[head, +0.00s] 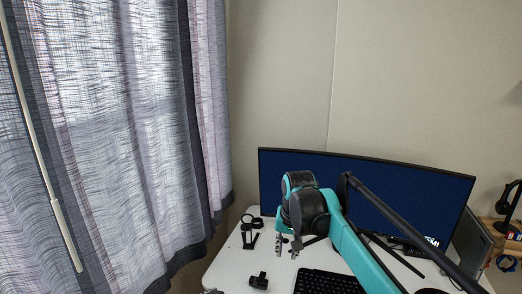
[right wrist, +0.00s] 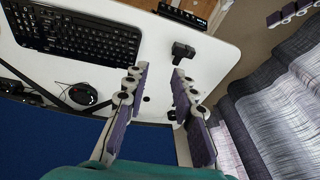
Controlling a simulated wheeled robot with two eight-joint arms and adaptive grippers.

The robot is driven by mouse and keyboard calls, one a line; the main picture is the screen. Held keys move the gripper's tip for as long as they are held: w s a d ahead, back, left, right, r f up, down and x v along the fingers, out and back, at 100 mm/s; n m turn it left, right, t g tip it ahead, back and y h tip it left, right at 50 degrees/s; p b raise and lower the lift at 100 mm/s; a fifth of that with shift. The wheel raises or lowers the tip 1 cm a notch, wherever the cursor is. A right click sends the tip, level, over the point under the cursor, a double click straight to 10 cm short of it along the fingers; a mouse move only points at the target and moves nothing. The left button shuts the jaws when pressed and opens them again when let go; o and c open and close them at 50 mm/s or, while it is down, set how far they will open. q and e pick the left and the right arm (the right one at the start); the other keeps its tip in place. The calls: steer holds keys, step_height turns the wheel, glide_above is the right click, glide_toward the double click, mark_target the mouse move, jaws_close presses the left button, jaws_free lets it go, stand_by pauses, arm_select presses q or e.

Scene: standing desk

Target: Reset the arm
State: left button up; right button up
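My right arm reaches in from the lower right in the head view, teal and black. Its gripper (head: 288,245) points down above the white desk, in front of the monitor. In the right wrist view the gripper (right wrist: 160,72) has its two purple-padded fingers apart, with nothing between them. A small grey tip at the bottom edge of the head view seems to be my left gripper (head: 213,291). Purple finger pads at the top right of the right wrist view also look like the left gripper (right wrist: 291,12). Most of it is cut off.
The white desk (head: 226,272) holds a black keyboard (head: 328,283), a small black object (head: 259,281), a black stand (head: 249,238) and a wide monitor (head: 420,192). Grey curtains (head: 120,130) hang close to the desk's left side.

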arm_select(q)
steer(key=s+a+r+n+g+y, duration=0.1)
steer(key=s+a, duration=0.3)
steer(key=s, duration=0.6)
steer(key=s+a+r+n+g+y, duration=0.1)
steer(key=s+a, duration=0.3)
steer(key=s, duration=0.7)
steer(key=shift+s+a+r+g+y, duration=0.2)
steer(key=shift+a+g+y, duration=0.1)
steer(key=shift+g, duration=0.5)
arm_select(e)
steer(key=s+d+f+t, duration=0.1)
steer(key=s+d+f, duration=0.2)
steer(key=s, duration=0.5)
steer(key=s+d+f+n+t, duration=0.1)
steer(key=s+d+f, duration=0.3)
steer(key=s, duration=0.5)
steer(key=s+d+f+n+t, duration=0.1)
steer(key=s+d+f+t, duration=0.1)
steer(key=s, duration=0.7)
step_height(320, 180, down, 2)
steer(key=shift+s+d+f, duration=0.15)
steer(key=shift+d+f, duration=0.05)
steer(key=shift+d, duration=0.45)
jaws_close()
